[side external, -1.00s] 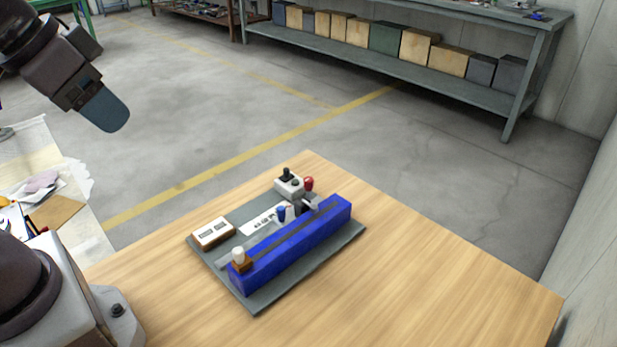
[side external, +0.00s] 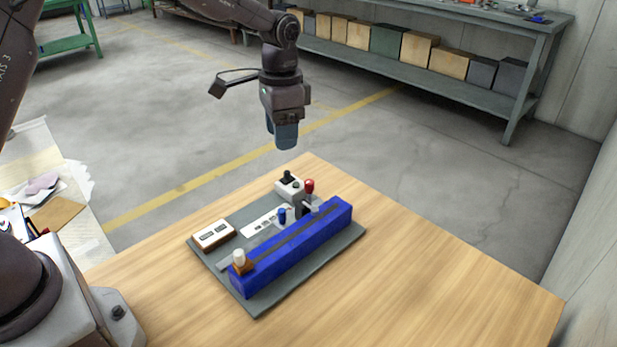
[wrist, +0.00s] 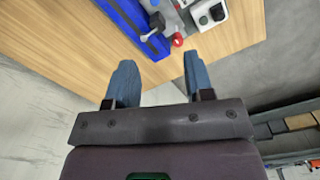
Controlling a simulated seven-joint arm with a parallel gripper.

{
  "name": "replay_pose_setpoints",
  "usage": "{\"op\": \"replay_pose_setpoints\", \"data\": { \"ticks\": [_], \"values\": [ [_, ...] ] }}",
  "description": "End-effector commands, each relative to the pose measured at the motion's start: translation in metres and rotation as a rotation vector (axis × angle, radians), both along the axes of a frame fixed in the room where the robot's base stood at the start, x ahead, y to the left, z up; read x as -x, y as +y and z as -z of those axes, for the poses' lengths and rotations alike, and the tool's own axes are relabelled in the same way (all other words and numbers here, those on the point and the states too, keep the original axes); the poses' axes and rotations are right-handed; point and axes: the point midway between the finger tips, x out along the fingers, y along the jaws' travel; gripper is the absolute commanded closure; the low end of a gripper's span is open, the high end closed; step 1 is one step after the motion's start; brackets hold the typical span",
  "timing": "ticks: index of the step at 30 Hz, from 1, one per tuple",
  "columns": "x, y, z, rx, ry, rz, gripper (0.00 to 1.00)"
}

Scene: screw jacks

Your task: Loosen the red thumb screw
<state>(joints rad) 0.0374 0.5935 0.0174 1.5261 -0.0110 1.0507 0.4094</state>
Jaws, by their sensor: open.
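The red thumb screw (side external: 309,186) is a small red knob at the far end of the fixture, beside a long blue rail (side external: 300,246). It also shows in the wrist view (wrist: 177,40), just beyond my fingertips. My gripper (side external: 284,146) hangs above and behind the far end of the fixture, pointing down, clear of everything. In the wrist view its two blue-grey fingers (wrist: 160,62) are spread with nothing between them. The red screw's lower part is hard to make out among the small parts around it.
A blue knob (side external: 282,214) stands left of the red one. A white box with a black knob (side external: 289,188) sits at the fixture's far corner. A white display box (side external: 213,235) and a white-topped peg (side external: 239,257) are nearer. The wooden table (side external: 420,265) is clear to the right.

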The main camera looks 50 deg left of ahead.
Motion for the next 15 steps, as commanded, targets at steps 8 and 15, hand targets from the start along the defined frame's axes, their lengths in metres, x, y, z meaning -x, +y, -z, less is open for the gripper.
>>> {"op": "replay_pose_setpoints", "data": {
  "ticks": [8, 15],
  "values": [
    [-0.064, -0.003, 0.011, 0.002, -0.039, 0.273, 0.52],
    [-0.062, -0.003, 0.018, 0.007, -0.026, 0.362, 0.52]
  ]
}}
